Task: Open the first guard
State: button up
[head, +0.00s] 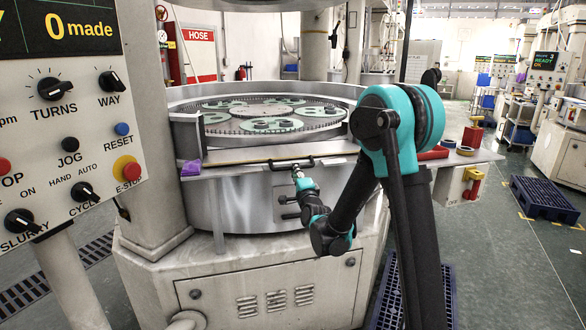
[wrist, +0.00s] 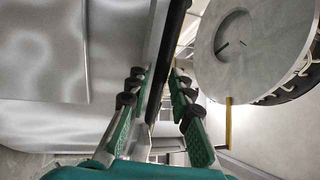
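The guard is a low panel (head: 250,154) with a pale top edge on the front of the round lapping machine. It stands upright and looks closed. My gripper (head: 298,173) is just below and in front of the handle. In the wrist view, my gripper's two green-padded fingers (wrist: 162,70) stand apart. A dark bar (wrist: 177,22), probably the handle, runs up the view between them. Contact between fingers and bar cannot be made out.
Behind the guard is the lapping plate (head: 265,115) with green carriers. A control panel (head: 70,120) stands close at left. A purple object (head: 190,168) lies on the ledge. A side shelf (head: 470,160) holds red items. A blue pallet (head: 543,198) lies on the floor at right.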

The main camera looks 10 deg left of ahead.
jog(key=shift+w+a+r, duration=0.1)
jog(key=shift+w, duration=0.15)
grip_shut()
notch_tip(320, 180, up, 4)
dwell(0.6)
